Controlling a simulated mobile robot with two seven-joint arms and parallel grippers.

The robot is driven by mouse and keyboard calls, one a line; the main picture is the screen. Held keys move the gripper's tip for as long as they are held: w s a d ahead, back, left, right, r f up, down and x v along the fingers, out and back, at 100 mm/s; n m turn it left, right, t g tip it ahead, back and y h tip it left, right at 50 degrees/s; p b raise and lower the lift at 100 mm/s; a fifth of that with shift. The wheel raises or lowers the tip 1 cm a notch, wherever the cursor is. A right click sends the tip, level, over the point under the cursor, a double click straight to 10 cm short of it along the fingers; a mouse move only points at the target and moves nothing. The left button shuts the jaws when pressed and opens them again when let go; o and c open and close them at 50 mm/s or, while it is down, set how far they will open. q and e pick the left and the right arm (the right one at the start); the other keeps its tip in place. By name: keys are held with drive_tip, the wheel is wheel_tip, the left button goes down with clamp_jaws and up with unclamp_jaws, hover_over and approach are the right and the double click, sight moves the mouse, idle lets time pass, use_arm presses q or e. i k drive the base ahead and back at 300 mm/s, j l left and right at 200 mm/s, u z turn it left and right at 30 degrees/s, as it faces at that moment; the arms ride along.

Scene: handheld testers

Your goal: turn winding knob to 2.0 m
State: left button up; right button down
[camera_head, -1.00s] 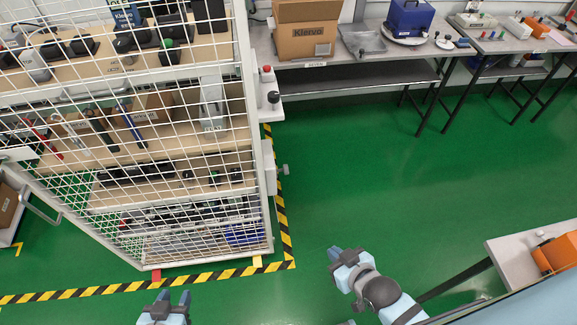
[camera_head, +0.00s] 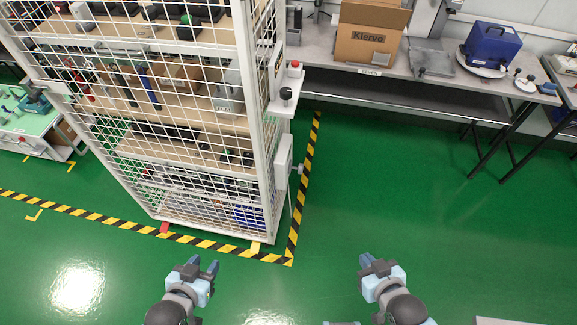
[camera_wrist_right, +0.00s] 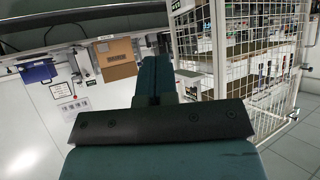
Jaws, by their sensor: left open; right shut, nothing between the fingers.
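No winding knob or 2.0 m mark can be made out; any such part is too small or hidden. A black ball-topped knob (camera_head: 286,93) and a red button (camera_head: 295,65) sit on a small shelf at the cage's right side. A grey knob (camera_head: 298,169) sticks out from a box lower on the same post. My left gripper (camera_head: 203,268) is open and empty over the floor in front of the cage. My right gripper (camera_head: 366,262) is shut and empty over the green floor, right of the cage. Its closed fingers show in the right wrist view (camera_wrist_right: 152,78).
A wire-mesh cage (camera_head: 258,120) with stocked shelves stands at left. A bench (camera_head: 320,62) at the back holds a carton (camera_head: 368,42) and a blue device (camera_head: 492,45). A green-topped table (camera_head: 30,125) is at far left. The floor (camera_head: 400,190) between is clear.

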sight(301, 168)
drive_tip(key=i+l+u, duration=0.3)
drive_tip(key=l, duration=0.15)
drive_tip(key=i+l+u, duration=0.4)
drive_tip(key=i+j, duration=0.05)
drive_tip(key=i, duration=0.05)
